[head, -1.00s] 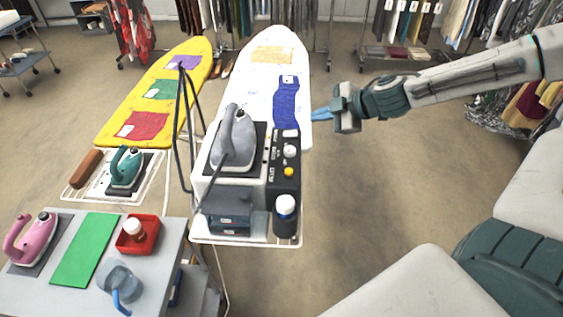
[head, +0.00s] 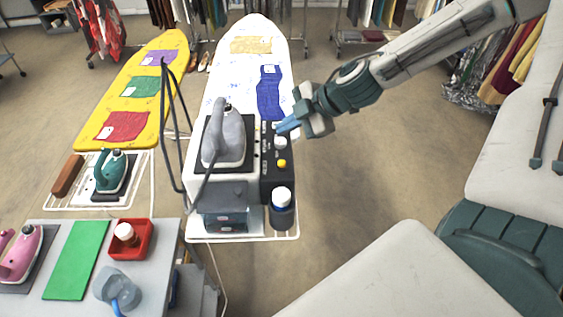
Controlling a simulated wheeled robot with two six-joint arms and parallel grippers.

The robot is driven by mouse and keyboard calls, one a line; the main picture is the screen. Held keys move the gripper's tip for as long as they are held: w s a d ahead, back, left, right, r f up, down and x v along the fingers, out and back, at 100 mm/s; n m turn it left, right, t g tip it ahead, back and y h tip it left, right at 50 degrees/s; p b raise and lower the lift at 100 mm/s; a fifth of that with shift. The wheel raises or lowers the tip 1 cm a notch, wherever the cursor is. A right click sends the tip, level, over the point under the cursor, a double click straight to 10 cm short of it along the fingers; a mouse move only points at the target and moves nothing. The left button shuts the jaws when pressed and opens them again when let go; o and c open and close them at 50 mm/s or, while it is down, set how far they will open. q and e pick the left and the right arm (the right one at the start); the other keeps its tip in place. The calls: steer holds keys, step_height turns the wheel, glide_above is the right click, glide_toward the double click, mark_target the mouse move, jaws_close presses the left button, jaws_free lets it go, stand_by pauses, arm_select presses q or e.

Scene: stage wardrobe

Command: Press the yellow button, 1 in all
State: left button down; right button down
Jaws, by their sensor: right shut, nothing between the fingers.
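The yellow button (head: 282,163) sits on the black control panel (head: 268,172) along the right side of the white steam station (head: 235,185). A pale knob (head: 281,143) is just above it on the same panel. My right gripper (head: 287,127) is shut and empty. Its blue fingertips are over the far end of the panel, close to the pale knob and beyond the yellow button. I cannot tell whether the fingertips touch the panel. The button is in plain view. My left gripper is not in view.
A grey iron (head: 222,138) stands on the station, beside the panel. A white-capped bottle (head: 282,208) stands at the panel's near end. The white ironing board (head: 242,70) extends behind, with a blue cloth (head: 270,95). Open floor (head: 370,180) lies to the right.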

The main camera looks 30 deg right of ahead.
steer(key=b, duration=0.8)
glide_above(286, 166)
step_height(286, 166, down, 8)
steer(key=shift+w+d+f, duration=0.1)
steer(key=shift+d+f, duration=0.05)
steer(key=shift+f, duration=0.05)
stand_by(1.3)
steer(key=shift+f+b, duration=0.4)
steer(key=shift+f+b, duration=0.45)
stand_by(0.6)
steer(key=shift+r, duration=0.15)
steer(key=shift+r+p, duration=0.8)
steer(key=shift+p, duration=0.1)
step_height(286, 166, up, 5)
steer(key=p, duration=0.5)
